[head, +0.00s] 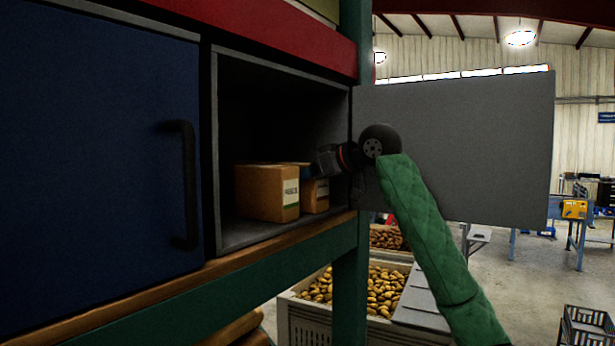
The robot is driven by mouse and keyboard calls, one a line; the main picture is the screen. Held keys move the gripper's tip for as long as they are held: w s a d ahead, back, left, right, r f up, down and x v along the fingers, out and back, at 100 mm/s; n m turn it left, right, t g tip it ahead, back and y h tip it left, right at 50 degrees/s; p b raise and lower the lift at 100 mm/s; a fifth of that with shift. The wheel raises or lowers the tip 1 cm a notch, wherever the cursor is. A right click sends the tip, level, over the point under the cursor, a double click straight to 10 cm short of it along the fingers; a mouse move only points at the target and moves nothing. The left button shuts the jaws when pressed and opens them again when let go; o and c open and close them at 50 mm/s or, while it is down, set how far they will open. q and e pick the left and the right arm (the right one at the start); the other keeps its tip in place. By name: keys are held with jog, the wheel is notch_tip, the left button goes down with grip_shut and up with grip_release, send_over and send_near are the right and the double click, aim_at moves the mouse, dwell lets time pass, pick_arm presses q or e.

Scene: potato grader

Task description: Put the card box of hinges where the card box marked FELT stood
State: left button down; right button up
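Two brown card boxes stand side by side in an open, dark compartment. The larger-looking card box (265,192) is on the left, with a white and green label whose small lettering I cannot read surely. The other card box (311,196) is just right of it, partly covered, with part of a pale label showing. My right gripper (308,170) reaches in from the right at the top of this right-hand box. Its fingertips are small and partly hidden, so I cannot tell whether they hold the box. My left gripper is out of view.
The compartment (283,229) has a grey door (480,150) swung open to the right, behind my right arm. A closed blue door (95,150) with a black handle (185,185) is on the left. A green post (351,270) stands right of the opening. Potato crates (310,323) stand below.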

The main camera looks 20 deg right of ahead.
jog(key=shift+o, duration=1.4)
jog(key=shift+w, duration=0.2)
jog(key=shift+r, duration=0.2)
jog(key=shift+s+d, duration=0.2)
jog(key=shift+s, duration=0.2)
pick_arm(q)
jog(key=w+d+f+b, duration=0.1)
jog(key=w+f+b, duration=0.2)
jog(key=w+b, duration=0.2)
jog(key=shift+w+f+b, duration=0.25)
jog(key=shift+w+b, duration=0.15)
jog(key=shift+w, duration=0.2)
pick_arm(e)
jog(key=v, duration=1.1)
jog(key=shift+r, duration=0.3)
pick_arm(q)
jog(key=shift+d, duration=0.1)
